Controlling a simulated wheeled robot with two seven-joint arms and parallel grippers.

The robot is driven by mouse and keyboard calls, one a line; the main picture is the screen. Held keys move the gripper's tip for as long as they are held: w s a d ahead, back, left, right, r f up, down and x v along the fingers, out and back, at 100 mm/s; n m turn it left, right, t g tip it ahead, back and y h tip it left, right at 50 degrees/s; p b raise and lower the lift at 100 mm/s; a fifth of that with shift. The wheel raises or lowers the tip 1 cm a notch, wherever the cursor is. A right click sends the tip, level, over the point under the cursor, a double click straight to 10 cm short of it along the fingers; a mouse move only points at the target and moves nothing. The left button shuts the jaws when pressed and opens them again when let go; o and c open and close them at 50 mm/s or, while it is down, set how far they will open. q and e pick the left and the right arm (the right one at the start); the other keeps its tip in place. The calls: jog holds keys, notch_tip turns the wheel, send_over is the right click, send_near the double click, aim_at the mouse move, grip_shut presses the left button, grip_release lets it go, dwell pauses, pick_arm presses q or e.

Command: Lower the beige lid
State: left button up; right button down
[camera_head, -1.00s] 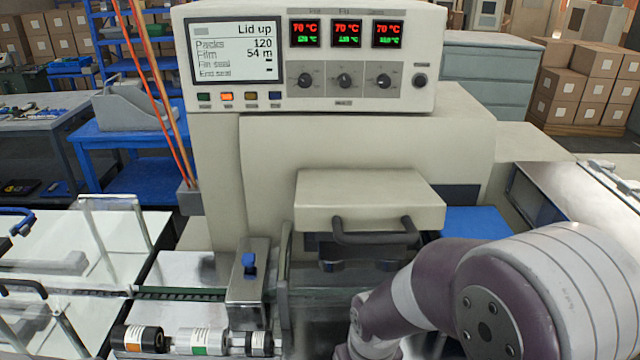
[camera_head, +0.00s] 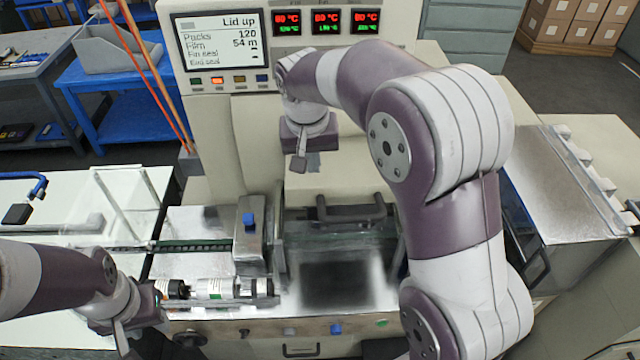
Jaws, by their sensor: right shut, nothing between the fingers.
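The beige lid (camera_head: 352,182) is on the front of the wrapper machine, partly hidden by my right arm. Its dark handle (camera_head: 350,213) shows above the metal bed. The machine's screen (camera_head: 224,40) reads "Lid up". My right gripper (camera_head: 302,163) is shut and empty, pointing down in front of the beige housing, above and left of the handle. I see no contact with the lid. My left gripper (camera_head: 163,299) is low at the left, beside the row of small rolls (camera_head: 215,289); its fingers are too small to read.
A metal block with a blue knob (camera_head: 249,220) stands left of the handle. The metal bed (camera_head: 340,275) below the handle looks clear. A grey metal-topped unit (camera_head: 560,185) stands at the right. Orange rods (camera_head: 150,75) rise at the left.

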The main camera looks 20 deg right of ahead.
jog(key=shift+w+f, duration=0.15)
jog(key=shift+w, duration=0.05)
jog(key=b, duration=0.8)
send_over(321, 210)
jog(key=f, duration=1.2)
jog(key=shift+s+a, duration=0.15)
jog(key=shift+a, duration=0.2)
jog(key=shift+s+d+f+p, duration=0.1)
jog(key=shift+s+f+p, duration=0.25)
jog(key=shift+f, duration=0.35)
jog(key=shift+w+f, duration=0.1)
